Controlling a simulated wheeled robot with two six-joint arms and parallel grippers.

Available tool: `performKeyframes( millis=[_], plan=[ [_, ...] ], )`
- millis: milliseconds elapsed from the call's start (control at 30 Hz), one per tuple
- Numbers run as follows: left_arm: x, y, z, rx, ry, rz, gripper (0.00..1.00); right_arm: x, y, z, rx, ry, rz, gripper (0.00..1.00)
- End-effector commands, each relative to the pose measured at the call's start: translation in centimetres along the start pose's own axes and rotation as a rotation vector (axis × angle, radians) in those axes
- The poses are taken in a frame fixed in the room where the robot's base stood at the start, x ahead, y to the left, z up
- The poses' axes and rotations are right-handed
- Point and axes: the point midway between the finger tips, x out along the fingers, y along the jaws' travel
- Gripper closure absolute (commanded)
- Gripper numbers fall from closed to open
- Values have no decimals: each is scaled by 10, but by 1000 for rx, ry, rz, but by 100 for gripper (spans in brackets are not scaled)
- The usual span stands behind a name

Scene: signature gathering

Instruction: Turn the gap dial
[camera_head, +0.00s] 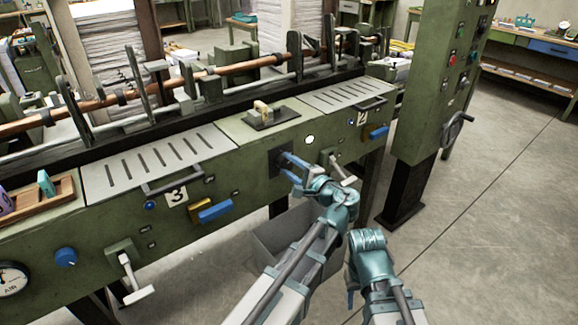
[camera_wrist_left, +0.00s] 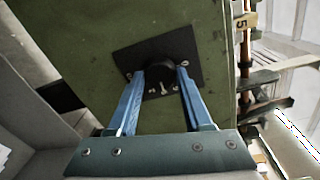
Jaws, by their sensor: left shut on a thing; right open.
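The gap dial, a round black knob (camera_wrist_left: 160,74) on a dark square plate (camera_wrist_left: 192,50), sits on the green front panel in the left wrist view. In the head view its plate (camera_head: 274,160) shows on the machine front, and the knob is mostly hidden by my fingers. My left gripper (camera_wrist_left: 158,76) is shut on the knob, with one blue finger on each side; it also shows in the head view (camera_head: 286,162). My right gripper (camera_head: 350,288) is low and apart from the machine, open, with its fingers mostly hidden.
A pale lever (camera_head: 338,170) sticks out just right of the dial. A grey bin (camera_head: 270,235) stands below it. Blue handles (camera_head: 215,211) and a blue knob (camera_head: 65,256) are further left. A green control post (camera_head: 425,110) stands at right, with open floor beyond.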

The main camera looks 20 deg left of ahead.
Motion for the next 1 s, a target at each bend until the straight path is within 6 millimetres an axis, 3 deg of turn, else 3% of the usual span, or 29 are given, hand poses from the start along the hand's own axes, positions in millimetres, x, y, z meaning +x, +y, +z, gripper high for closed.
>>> performKeyframes(
  millis=[333, 833, 867, 1000],
  plan=[
    [0, 1, -1, 108, -7, 6, 100, 0, 0, 0, 0, 0, 0, 50],
    [-1, 1, -1, 121, -7, 6, 100, 0, 0, 0, 0, 0, 0, 50],
    [-1, 1, -1, 121, -7, 7, 46, 0, 0, 0, 0, 0, 0, 50],
    [0, 1, 0, 121, -8, 5, 21, 0, 0, 0, 0, 0, 0, 50]
  ],
)
